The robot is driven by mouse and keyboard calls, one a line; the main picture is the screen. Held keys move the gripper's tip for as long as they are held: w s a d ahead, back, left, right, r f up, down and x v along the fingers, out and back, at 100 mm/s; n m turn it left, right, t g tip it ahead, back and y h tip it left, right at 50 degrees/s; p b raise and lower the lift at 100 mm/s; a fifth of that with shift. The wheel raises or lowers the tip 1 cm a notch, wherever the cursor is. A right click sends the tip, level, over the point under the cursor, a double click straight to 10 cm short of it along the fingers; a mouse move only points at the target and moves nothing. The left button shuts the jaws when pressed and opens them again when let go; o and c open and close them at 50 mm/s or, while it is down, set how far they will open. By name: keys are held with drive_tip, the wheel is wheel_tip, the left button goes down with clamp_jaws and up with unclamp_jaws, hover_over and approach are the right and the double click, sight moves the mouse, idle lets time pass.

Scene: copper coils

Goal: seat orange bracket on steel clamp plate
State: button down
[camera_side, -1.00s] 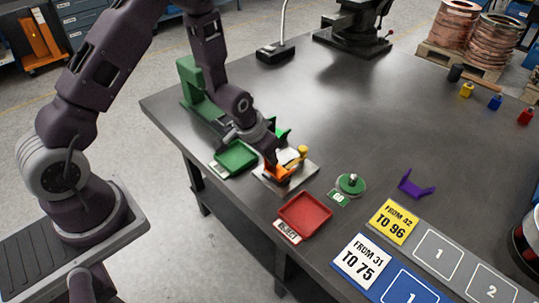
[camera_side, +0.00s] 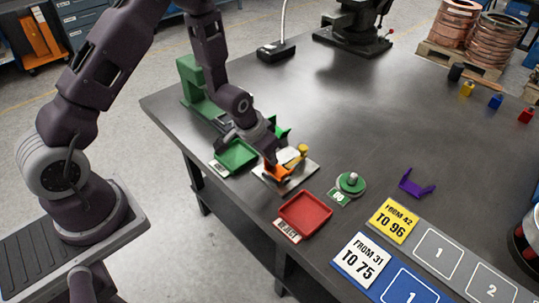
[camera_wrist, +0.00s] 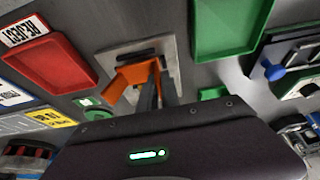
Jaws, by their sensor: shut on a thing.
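The orange bracket (camera_side: 279,171) is at the steel clamp plate (camera_side: 298,181), low over or on its surface; I cannot tell whether it is fully seated. My gripper (camera_side: 271,158) is shut on the bracket from above. In the wrist view the orange bracket (camera_wrist: 137,77) sits between my gripper's fingers (camera_wrist: 158,88) and the grey plate (camera_wrist: 125,52) lies behind it. A yellow-knobbed clamp (camera_side: 302,150) stands at the plate's right side. The fingertips and the bracket's underside are partly hidden.
A green tray (camera_side: 236,156) lies left of the plate and a red reject tray (camera_side: 305,212) in front. A green round gauge (camera_side: 351,184) and a purple bracket (camera_side: 416,183) lie to the right. The middle of the table behind is clear.

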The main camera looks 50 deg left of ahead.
drive_tip(key=shift+f, duration=0.25)
drive_tip(key=shift+f, duration=0.3)
idle(1.1)
drive_tip(key=c, duration=1.5)
unclamp_jaws()
drive_tip(key=shift+r, duration=4)
drive_tip(key=shift+r, duration=0.15)
